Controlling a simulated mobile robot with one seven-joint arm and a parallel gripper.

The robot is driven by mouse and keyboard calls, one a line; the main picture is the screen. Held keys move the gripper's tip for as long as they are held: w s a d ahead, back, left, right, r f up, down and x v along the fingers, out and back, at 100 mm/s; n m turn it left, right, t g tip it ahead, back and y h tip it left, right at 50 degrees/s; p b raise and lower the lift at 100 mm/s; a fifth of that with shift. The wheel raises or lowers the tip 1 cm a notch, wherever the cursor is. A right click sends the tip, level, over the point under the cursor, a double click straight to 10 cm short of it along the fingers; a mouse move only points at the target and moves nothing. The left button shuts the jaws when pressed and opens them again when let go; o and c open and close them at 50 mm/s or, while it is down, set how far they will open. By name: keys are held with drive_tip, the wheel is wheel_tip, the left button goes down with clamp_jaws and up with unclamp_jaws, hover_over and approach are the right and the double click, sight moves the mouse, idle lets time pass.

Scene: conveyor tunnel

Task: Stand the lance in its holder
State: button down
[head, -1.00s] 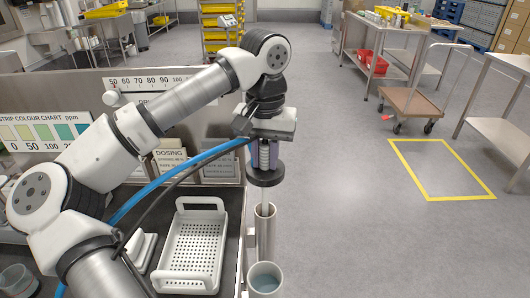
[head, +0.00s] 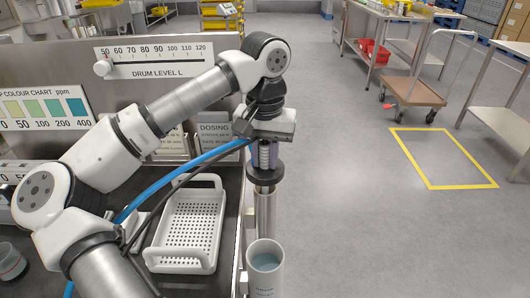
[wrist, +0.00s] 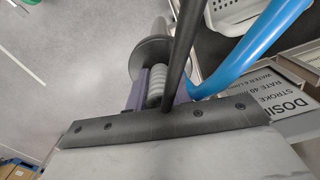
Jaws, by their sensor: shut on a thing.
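My gripper (head: 264,154) is shut on the ribbed grip, with a purple finger on each side. The lance looks upright. Its rod goes down into the open top of an upright steel tube (head: 265,212), which looks like the holder. The disc is a little above the tube's rim, and the rod's lower end is hidden inside. The wrist view shows the disc (wrist: 150,55) beyond the fingers; the tube's mouth is hard to make out there.
A wider pale tube (head: 265,280) with bluish liquid stands just in front of the steel tube. A white perforated basket (head: 187,225) lies on the dark counter to the left. A blue hose (head: 180,172) runs past my gripper. The floor at right is clear up to a trolley (head: 415,90).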

sight(265, 167)
drive_tip(key=shift+f+b, duration=1.5)
drive_tip(key=shift+f, duration=0.65)
drive_tip(key=shift+r, duration=0.1)
drive_tip(key=c, duration=1.2)
unclamp_jaws()
drive_tip(key=shift+o, duration=0.2)
drive_tip(key=shift+r, duration=0.1)
wheel_tip(265, 167, up, 14)
drive_tip(key=shift+f+p, duration=0.15)
drive_tip(key=shift+p, duration=0.3)
